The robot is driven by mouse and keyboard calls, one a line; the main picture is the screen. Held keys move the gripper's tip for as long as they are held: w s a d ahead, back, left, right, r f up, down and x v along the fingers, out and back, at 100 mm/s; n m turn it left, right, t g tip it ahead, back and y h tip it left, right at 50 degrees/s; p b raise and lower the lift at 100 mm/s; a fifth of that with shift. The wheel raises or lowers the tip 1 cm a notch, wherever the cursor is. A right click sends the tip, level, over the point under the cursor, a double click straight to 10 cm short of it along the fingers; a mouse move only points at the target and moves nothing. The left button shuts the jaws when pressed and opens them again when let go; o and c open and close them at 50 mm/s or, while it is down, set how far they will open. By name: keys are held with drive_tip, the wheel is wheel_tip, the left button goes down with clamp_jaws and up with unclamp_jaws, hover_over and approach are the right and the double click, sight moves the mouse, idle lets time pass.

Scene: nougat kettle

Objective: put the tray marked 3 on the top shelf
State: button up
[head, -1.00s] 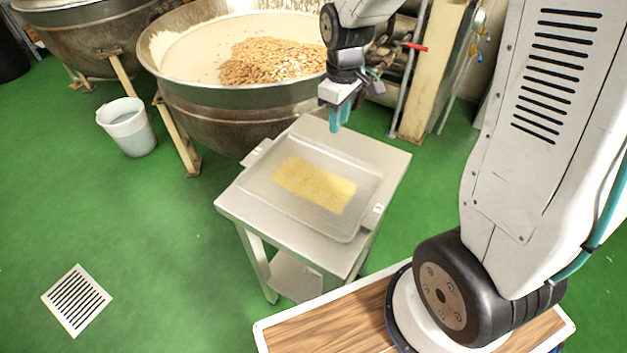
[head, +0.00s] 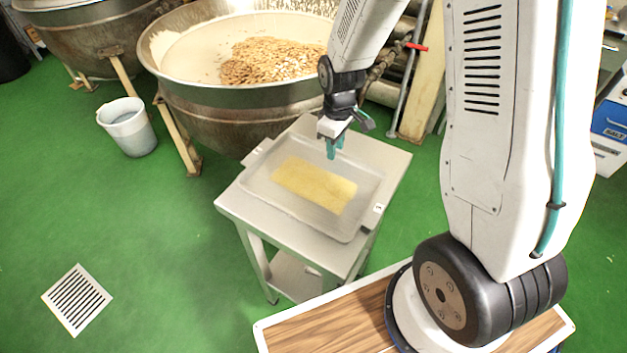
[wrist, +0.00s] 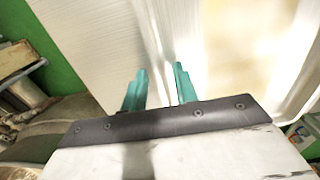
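A shallow, translucent tray (head: 262,192) lies flat on a pale metal table (head: 236,203), with a yellow slab (head: 314,184) in it. A small white tag sits on its right-hand handle; its mark is too small to read surely. My gripper (head: 334,150) hangs over the tray's far rim, fingers pointing down, apparently above it. In the wrist view the two teal fingers (wrist: 160,78) are apart with nothing between them. The tray's raised rim (wrist: 160,50) runs just beyond the fingertips. No top shelf can be made out.
A big kettle (head: 215,107) of nuts stands close behind the table. A white bucket (head: 128,128) is at the left, and a floor drain (head: 76,300) lies front left. A blue-and-white container (head: 610,122) is at the right edge. Green floor is open at the left.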

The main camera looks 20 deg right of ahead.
clamp_jaws()
idle(1.3)
